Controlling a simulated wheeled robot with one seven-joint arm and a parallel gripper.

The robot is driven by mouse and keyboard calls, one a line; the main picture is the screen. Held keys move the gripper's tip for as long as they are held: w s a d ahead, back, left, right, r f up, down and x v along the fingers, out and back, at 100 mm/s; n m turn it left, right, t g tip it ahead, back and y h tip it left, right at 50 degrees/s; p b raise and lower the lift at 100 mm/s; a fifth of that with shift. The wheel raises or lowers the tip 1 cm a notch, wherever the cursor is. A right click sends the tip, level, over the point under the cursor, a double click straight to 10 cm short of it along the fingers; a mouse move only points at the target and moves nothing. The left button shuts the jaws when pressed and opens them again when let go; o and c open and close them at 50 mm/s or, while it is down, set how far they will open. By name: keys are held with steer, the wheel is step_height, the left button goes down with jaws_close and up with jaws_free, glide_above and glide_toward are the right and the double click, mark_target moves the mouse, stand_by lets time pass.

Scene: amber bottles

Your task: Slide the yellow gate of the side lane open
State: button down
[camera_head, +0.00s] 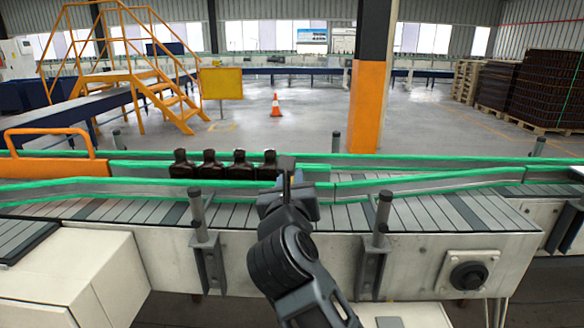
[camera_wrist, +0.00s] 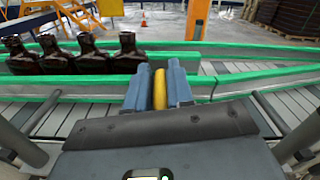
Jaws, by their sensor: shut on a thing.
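My gripper (camera_head: 287,180) is above the conveyor at the centre, at the green-edged lane rail. In the wrist view my gripper (camera_wrist: 160,80) has its two blue-grey fingers closed on an upright yellow piece (camera_wrist: 160,90), which looks like the handle of the yellow gate. The rest of the gate is hidden behind my gripper and arm in the head view. Several dark amber bottles (camera_head: 209,164) stand upright in a row in the lane, just left of my gripper.
Green-topped rails (camera_head: 430,182) run along the lane on both sides. Grey posts (camera_head: 384,212) on brackets stand at the conveyor's near edge. An orange handle-like frame (camera_head: 50,140) stands at the left. The slats (camera_head: 440,212) right of my gripper are bare.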

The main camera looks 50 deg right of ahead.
steer(key=shift+s+a, duration=0.45)
steer(key=shift+s, duration=0.2)
steer(key=c, duration=1.1)
jaws_free()
steer(key=shift+a, duration=0.1)
steer(key=shift+a, duration=0.1)
steer(key=shift+s+a, duration=0.25)
steer(key=shift+a, duration=0.05)
steer(key=b+v, duration=0.1)
steer(key=v, duration=0.6)
